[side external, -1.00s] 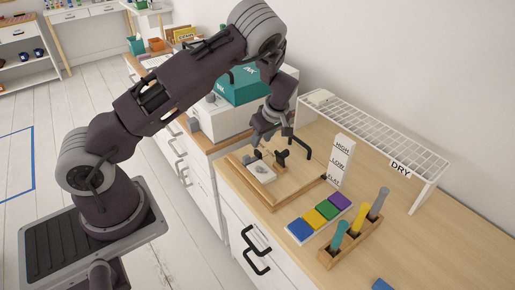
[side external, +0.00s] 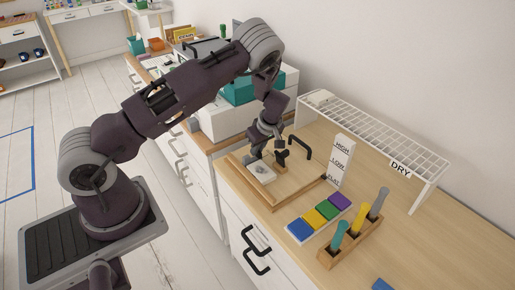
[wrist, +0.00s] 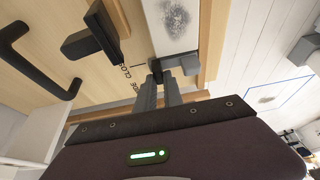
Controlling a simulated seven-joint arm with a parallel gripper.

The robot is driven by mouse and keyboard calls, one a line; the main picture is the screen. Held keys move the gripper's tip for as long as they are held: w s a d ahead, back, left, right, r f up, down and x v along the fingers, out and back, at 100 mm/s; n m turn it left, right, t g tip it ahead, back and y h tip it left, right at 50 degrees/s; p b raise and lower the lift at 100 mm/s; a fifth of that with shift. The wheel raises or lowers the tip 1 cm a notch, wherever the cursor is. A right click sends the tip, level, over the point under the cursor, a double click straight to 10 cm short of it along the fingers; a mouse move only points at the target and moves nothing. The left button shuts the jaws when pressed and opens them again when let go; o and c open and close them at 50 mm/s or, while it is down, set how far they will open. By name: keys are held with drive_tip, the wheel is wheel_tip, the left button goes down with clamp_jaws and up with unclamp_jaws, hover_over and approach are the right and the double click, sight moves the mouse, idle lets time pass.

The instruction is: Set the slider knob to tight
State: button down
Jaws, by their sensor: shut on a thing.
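A wooden tray-like frame (side external: 271,206) on the desk holds a white block with a grey print (side external: 261,171), also seen in the wrist view (wrist: 176,16). My gripper (side external: 253,156) is down at the block's far-left end. In the wrist view my gripper (wrist: 163,76) has its fingers close together on a dark grey knob (wrist: 182,61) at the end of the white block. Black lettering on the wood beside the fingers is only partly readable. The word "tight" is not visible. The fingers partly hide the knob.
A black T-shaped piece (wrist: 95,35) and a black arched handle (side external: 302,147) stand close beside the gripper. A white HIGH/LOW/FLAT block (side external: 340,158), colour pads (side external: 314,217) and a wooden holder with coloured sticks (side external: 352,241) stand to the right. A white DRY rack (side external: 375,126) is behind.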

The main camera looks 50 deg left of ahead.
drive_tip(key=shift+m, duration=0.3)
drive_tip(key=m+t, duration=0.1)
drive_tip(key=m, duration=0.2)
drive_tip(key=shift+m+t+h, duration=0.3)
drive_tip(key=m, duration=0.2)
drive_tip(key=m+t, duration=0.1)
drive_tip(key=m, duration=0.1)
drive_tip(key=shift+m+t+h, duration=0.3)
drive_tip(key=shift+h, duration=0.1)
drive_tip(key=m+t+h, duration=0.1)
drive_tip(key=m, duration=0.3)
drive_tip(key=shift+w+d+m, duration=0.1)
drive_tip(key=shift+m, duration=0.2)
drive_tip(key=shift+m+h, duration=1.1)
drive_tip(key=shift+m, duration=1.1)
drive_tip(key=c, duration=1.5)
unclamp_jaws()
drive_tip(key=shift+o, duration=0.2)
